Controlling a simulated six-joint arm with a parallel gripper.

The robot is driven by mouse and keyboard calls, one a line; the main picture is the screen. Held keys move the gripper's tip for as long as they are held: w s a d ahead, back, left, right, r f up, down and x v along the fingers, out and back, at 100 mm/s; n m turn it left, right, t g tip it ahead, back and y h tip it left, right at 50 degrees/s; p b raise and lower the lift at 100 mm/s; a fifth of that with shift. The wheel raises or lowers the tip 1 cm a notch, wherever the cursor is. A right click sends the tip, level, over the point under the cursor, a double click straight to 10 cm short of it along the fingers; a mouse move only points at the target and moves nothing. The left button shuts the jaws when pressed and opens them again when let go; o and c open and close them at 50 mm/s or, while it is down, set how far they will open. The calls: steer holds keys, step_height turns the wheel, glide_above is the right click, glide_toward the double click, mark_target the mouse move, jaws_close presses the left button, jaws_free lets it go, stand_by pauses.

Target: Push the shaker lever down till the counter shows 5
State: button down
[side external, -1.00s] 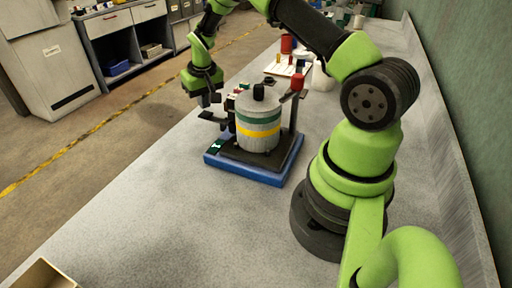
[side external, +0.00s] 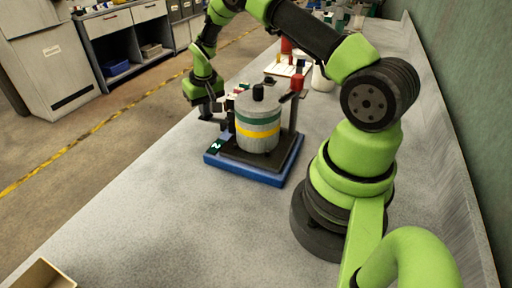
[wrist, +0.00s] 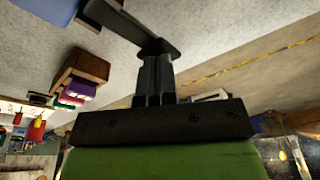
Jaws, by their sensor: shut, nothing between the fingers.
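The shaker is a grey canister with green and yellow bands (side external: 258,125), upright on a blue base (side external: 250,171). A small dark counter (side external: 215,146) sits on the base's near left corner; its lit digit looks like a 2, seen at a slant. My gripper (side external: 207,114) is shut and empty at the shaker's left side, pointing down. In the wrist view my gripper's fingertips (wrist: 155,50) meet the end of the dark lever (wrist: 125,22), apparently touching it. In the side view the lever is mostly hidden by the gripper.
Small coloured blocks on a brown holder (wrist: 80,75) stand beside the lever.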

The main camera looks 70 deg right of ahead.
steer(key=shift+r, duration=2.65)
steer(key=shift+f, duration=1.45)
steer(key=shift+f, duration=0.1)
steer(key=shift+f, duration=1.45)
steer(key=shift+r, duration=3)
